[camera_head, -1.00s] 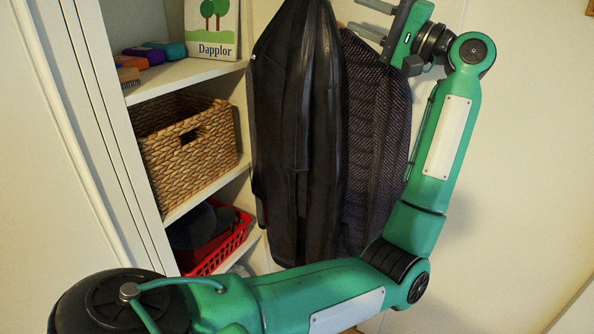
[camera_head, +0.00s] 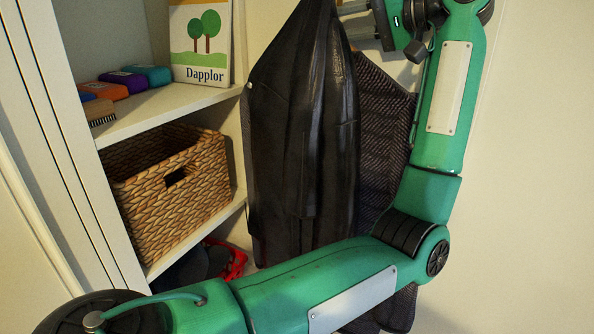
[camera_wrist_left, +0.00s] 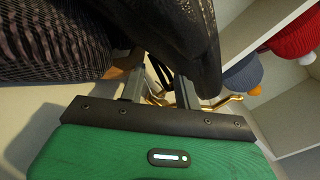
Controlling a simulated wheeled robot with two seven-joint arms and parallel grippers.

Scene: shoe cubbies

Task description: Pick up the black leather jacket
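The black leather jacket (camera_head: 300,130) hangs upright in the middle of the head view, in front of the cubby's right side. Its lower part is behind my left arm. My left gripper (camera_head: 358,20) is beside the jacket's upper right edge, its two fingers apart and pointing left toward it. In the left wrist view the left gripper's fingers (camera_wrist_left: 160,88) are apart, with dark leather jacket (camera_wrist_left: 185,40) just beyond and beside the right finger. I cannot tell whether they touch. My right gripper is out of view.
A dark woven garment (camera_head: 385,120) hangs close behind and right of the jacket. Brass hooks (camera_wrist_left: 220,102) and red and blue hats show in the left wrist view. The right wall is bare.

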